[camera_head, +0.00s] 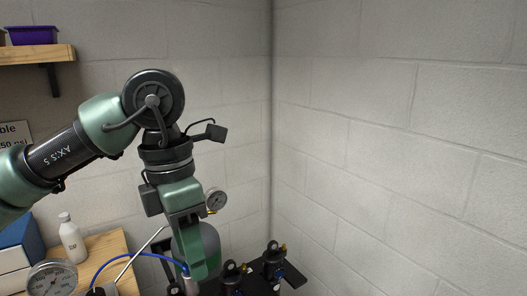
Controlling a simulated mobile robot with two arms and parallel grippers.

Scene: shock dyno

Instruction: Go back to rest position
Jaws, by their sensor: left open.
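My left arm comes in from the left and bends down at a round black joint. My left gripper (188,276) hangs pointing down near the bottom of the view. It is open, and I see nothing held in it. Its fingertips are partly hidden among the equipment around them. A grey rounded cylinder (208,243) and a small dial gauge (216,200) stand close beside the gripper; I cannot tell if they touch it. My right gripper is not in view.
Black fittings (273,262) stand on a dark plate (291,277) right of the gripper. A blue hose (122,256) curves left of it. A large gauge (52,279), white bottle (71,240) and blue box (17,243) are by the wooden bench (108,246). A shelf (45,53) hangs upper left.

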